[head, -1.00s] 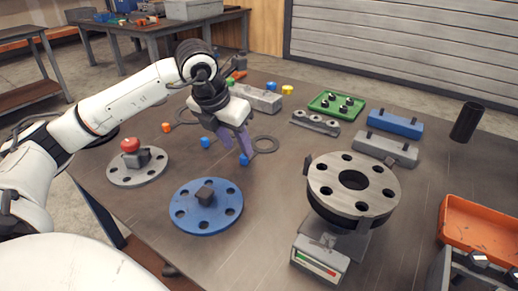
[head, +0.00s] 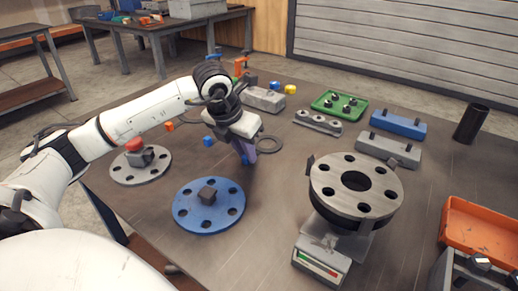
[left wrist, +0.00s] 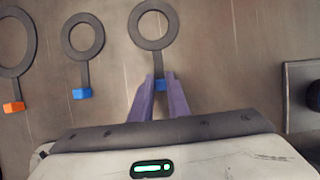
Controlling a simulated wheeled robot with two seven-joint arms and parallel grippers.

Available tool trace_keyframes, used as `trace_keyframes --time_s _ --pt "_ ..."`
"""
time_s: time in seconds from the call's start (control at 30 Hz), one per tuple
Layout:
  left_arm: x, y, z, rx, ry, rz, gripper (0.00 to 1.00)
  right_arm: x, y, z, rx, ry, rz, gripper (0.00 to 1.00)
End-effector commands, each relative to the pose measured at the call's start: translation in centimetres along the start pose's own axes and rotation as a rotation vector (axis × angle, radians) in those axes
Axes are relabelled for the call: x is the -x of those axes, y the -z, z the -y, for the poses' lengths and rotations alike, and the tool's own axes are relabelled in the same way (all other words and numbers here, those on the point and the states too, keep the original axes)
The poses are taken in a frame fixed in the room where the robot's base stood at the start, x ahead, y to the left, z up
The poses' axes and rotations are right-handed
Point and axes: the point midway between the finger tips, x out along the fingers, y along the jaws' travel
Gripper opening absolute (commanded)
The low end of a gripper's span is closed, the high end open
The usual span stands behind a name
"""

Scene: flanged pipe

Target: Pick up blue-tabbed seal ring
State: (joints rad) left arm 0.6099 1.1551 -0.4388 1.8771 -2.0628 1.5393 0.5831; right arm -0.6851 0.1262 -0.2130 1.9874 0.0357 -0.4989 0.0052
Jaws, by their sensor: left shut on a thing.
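My left gripper (head: 246,157) reaches down to the table with its purple fingers shut on the blue tab of a dark, flat seal ring (head: 268,146). In the left wrist view the blue tab (left wrist: 160,84) sits between the fingers (left wrist: 164,85), and the ring (left wrist: 152,24) extends beyond them. The ring appears at table level; I cannot tell if it is lifted. A second, smaller ring (left wrist: 83,38) with a blue tab (head: 208,141) lies to the left. A larger ring (left wrist: 14,45) with an orange tab (head: 169,126) lies farther left. My right gripper is not in view.
A blue flange disc (head: 188,216) lies in front of the gripper. A pipe flange on a stand (head: 328,182) is at right. Behind are grey blocks, a green tray (head: 318,107) and a blue block (head: 397,122).

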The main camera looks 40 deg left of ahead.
Motion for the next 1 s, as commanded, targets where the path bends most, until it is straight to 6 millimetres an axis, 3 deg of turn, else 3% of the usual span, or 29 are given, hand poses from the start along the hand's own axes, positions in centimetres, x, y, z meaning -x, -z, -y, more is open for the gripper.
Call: trace_keyframes --time_s 0.23,0.63,1.0 --pt "1.4 -0.7 0.0 0.001 0.001 0.005 0.0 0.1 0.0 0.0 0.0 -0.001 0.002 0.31" --pt "8.3 -3.5 0.0 0.001 0.0 0.003 0.0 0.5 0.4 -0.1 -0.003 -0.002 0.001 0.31" --pt "9.3 -3.8 0.0 0.0 0.0 0.0 0.0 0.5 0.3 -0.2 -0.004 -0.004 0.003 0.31"
